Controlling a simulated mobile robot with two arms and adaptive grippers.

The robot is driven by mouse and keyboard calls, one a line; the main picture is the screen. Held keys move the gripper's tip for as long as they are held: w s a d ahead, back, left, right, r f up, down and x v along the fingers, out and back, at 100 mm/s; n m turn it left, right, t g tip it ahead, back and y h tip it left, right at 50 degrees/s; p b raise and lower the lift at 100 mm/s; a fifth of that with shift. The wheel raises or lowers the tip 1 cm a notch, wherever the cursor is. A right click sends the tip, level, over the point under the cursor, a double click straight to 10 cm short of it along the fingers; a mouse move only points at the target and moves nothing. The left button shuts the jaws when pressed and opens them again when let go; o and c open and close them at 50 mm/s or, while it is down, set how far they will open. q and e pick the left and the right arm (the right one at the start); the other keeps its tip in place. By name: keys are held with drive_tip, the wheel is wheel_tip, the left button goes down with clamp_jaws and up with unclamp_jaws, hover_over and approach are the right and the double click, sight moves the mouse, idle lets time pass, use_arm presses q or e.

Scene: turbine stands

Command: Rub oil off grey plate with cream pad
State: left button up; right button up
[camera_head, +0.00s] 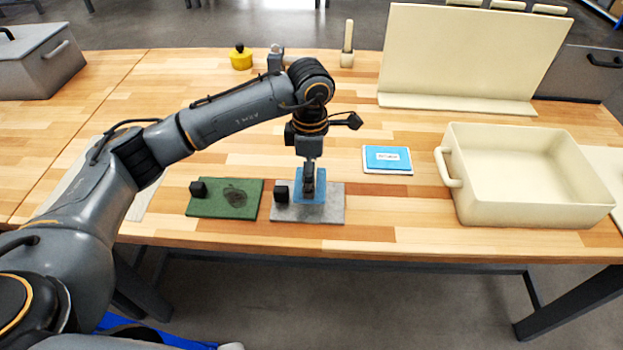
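The grey plate (333,212) lies flat on the wooden table near its front edge, with a black block (281,194) at its left. A blue-topped pad (318,176) is on or just above the plate. My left gripper (308,192) points straight down over this pad and hides part of it. I cannot tell whether its fingers are closed on the pad. No cream shows on this pad from here, and no oil shows on the visible part of the plate. A second pad (388,159), blue on top with a white label and a cream edge, lies to the right. My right gripper is out of view.
A green plate (215,207) with a dark stain and a black block lies left of the grey plate. A cream bin (535,208) stands at right, with a cream upright panel (470,50) behind. A yellow pot (241,58) is at the back. Table between pad and bin is clear.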

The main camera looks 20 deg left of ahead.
use_arm(q)
drive_tip(key=shift+a+r+p, duration=0.2)
drive_tip(key=shift+r+p, duration=0.1)
drive_tip(key=shift+r, duration=1.2)
drive_tip(key=shift+d+r, duration=0.1)
drive_tip(key=shift+d, duration=0.05)
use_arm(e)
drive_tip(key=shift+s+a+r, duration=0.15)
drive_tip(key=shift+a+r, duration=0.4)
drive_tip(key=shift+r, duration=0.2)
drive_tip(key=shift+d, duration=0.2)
